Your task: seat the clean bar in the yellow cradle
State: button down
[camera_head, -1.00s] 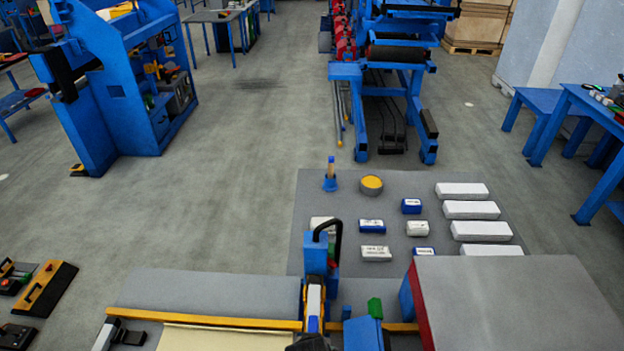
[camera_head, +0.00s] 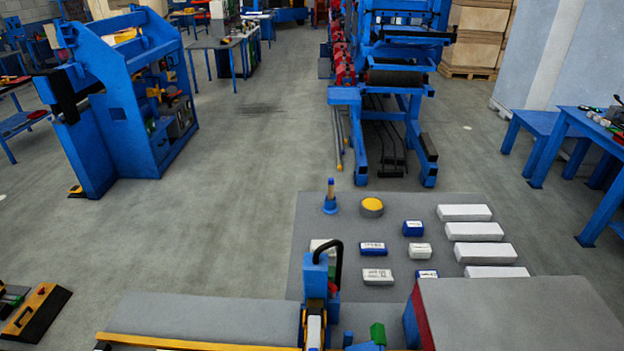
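I cannot make out the clean bar for certain. A long yellow-orange rail (camera_head: 190,343) runs along the bottom edge, in front of a grey bench surface (camera_head: 200,318). My gripper is not in view.
A blue device with a black hose (camera_head: 318,272) stands over the rail. A grey block with a red side (camera_head: 505,310) is at the lower right. A grey mat (camera_head: 455,232) holds several white and blue blocks. Open floor (camera_head: 215,235) lies left of the mat.

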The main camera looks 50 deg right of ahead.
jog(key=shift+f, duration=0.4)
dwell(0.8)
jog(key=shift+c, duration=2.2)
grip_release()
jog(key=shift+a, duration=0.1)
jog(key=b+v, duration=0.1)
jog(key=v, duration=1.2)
jog(key=shift+b, duration=0.4)
